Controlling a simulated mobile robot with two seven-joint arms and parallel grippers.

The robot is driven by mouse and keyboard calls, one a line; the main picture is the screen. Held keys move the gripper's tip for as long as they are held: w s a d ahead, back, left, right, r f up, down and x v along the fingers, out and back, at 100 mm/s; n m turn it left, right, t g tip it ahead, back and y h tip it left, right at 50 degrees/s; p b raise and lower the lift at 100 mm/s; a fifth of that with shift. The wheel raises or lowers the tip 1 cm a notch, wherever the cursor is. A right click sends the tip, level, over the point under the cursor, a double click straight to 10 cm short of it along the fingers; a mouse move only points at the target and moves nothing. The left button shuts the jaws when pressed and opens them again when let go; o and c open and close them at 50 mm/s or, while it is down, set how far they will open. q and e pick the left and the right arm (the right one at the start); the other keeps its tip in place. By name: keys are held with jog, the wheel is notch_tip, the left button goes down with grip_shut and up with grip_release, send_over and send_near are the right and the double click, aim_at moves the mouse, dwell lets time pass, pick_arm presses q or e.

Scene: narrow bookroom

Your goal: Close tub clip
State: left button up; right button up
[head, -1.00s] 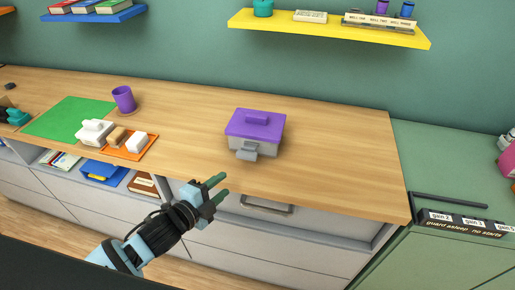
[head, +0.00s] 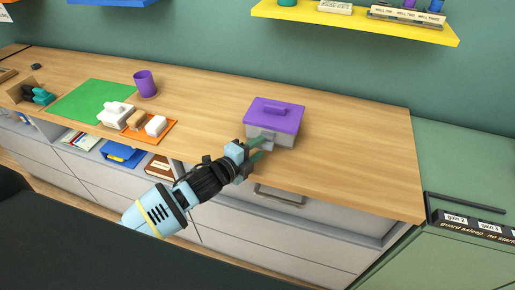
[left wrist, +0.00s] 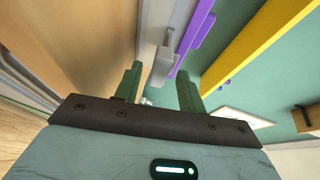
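The tub (head: 283,138) is a light grey box with a purple lid (head: 275,115) lying on it, near the front of the wooden counter. Its grey clip (head: 266,140) is on the front side and partly hidden behind my left gripper's fingers. In the left wrist view the clip (left wrist: 164,62) stands out from the tub wall, beyond and between the fingertips, beside the purple lid edge (left wrist: 195,35). My left gripper (head: 262,149) is open and empty, its fingertips close to the clip; I cannot tell whether they touch it. My right gripper is out of view.
To the left are an orange mat (head: 159,137) with small blocks, a green mat (head: 95,100) and a purple cup (head: 145,84). A yellow shelf (head: 350,22) hangs above. A drawer handle (head: 279,194) is below the counter edge. The counter right of the tub is clear.

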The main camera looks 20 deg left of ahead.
pick_arm(q)
jog(key=shift+w+d, duration=0.15)
jog(key=shift+w, duration=0.2)
jog(key=shift+f, duration=0.1)
grip_shut()
